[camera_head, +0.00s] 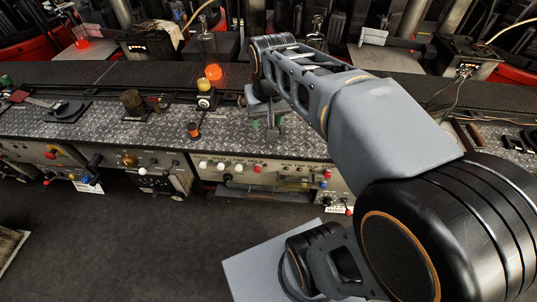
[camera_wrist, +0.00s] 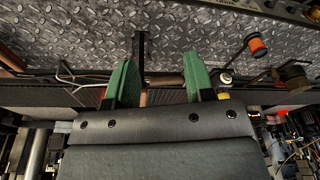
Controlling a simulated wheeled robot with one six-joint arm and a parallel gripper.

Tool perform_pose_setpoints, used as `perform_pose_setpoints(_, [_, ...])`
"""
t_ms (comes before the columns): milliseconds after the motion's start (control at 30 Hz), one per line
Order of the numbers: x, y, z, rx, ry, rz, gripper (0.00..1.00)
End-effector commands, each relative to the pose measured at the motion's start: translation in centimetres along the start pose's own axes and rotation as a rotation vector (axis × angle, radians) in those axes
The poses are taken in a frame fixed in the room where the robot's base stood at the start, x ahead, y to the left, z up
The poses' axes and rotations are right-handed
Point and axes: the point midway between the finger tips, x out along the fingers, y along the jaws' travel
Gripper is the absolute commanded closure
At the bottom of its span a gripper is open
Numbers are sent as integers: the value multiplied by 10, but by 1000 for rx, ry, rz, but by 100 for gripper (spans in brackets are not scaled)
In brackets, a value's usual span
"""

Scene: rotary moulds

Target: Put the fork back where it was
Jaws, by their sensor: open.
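My gripper (camera_wrist: 160,68) has two green fingers spread apart, with a gap between them, in the wrist view. A thin two-pronged metal piece, which looks like the fork (camera_wrist: 80,78), lies crosswise with its prongs toward the left. A rod in line with it shows between the fingers, but the fingers hide part, so I cannot tell if it is one piece or touches them. In the head view my gripper (camera_head: 262,118) is low over the patterned metal bench top (camera_head: 232,140). My wrist hides much of it there, and I cannot make out the fork.
An orange lamp (camera_head: 213,72) glows behind. Control panels with several knobs (camera_head: 258,168) line the bench front. Dark floor (camera_head: 150,240) lies open before it.

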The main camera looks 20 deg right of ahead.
Motion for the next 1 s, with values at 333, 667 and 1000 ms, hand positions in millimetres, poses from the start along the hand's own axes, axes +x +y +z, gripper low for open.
perform_pose_setpoints(333, [51,-11,77,-177,98,-27,51])
perform_pose_setpoints(667, [56,-11,82,-189,105,-28,51])
perform_pose_setpoints(1000, [22,-12,76,-191,125,-29,51])
